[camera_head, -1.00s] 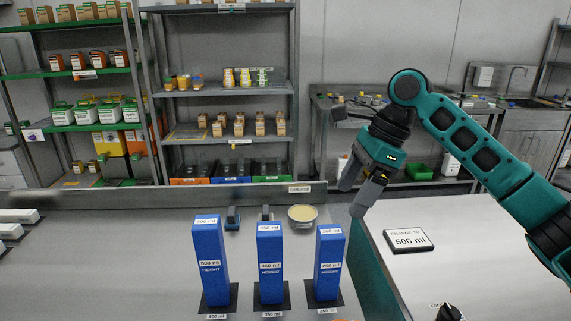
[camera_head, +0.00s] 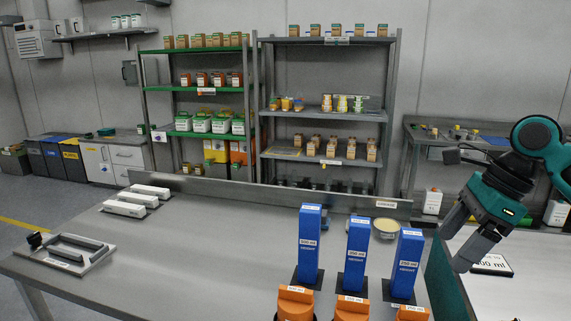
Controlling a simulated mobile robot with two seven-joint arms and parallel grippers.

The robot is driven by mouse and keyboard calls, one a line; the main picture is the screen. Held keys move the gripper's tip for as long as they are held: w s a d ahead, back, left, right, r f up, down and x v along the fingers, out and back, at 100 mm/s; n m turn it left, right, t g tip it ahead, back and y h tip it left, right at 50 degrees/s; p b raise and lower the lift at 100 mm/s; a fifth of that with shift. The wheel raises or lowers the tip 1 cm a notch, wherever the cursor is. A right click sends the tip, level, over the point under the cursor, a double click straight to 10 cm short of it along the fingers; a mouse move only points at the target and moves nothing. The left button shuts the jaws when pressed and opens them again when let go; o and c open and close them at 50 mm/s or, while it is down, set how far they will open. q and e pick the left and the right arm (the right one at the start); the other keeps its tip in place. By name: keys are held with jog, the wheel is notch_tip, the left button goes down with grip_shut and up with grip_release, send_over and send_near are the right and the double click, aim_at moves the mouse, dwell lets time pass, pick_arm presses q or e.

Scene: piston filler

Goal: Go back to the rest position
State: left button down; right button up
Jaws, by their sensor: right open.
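My right gripper (camera_head: 458,238) hangs at the right side of the head view, its teal arm coming in from the right edge. Its fingers are apart with nothing between them, and they point down over the gap beside the grey table (camera_head: 215,270). My left gripper is out of view. The 500 ml sign (camera_head: 490,264) lies on the right-hand table, partly hidden behind the right gripper. Three blue height blocks stand upright on dark bases: the left one (camera_head: 309,245), the middle one (camera_head: 355,255) and the right one (camera_head: 404,264).
Several orange pieces (camera_head: 295,304) show at the bottom edge. A round bowl (camera_head: 386,228) sits behind the blocks. White bars (camera_head: 124,208) and a grey tray (camera_head: 98,255) lie on the table's left, with clear tabletop between. Shelves (camera_head: 330,108) stand behind.

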jog(key=s+a+f+n, duration=0.3)
jog(key=a+f+n, duration=0.15)
jog(key=f, duration=0.25)
jog(key=s+a+f+n+t, duration=0.1)
jog(key=s+a+f+n, duration=0.2)
jog(key=f+n, duration=0.3)
jog(key=s+a+f+n, duration=0.4)
jog(key=f, duration=0.4)
jog(key=s+d+f+n+t+h, duration=0.15)
jog(key=s+n, duration=0.25)
jog(key=s, duration=0.4)
jog(key=s+d+f+n+h, duration=0.2)
jog(key=s+f+n, duration=0.15)
jog(key=s, duration=0.35)
jog(key=w+a+f+n+t+y, duration=0.1)
jog(key=w+a+f+t, duration=0.1)
jog(key=w+f+t, duration=0.5)
jog(key=shift+a+f+n, duration=0.2)
jog(key=shift+f+n, duration=0.1)
jog(key=shift+f, duration=0.25)
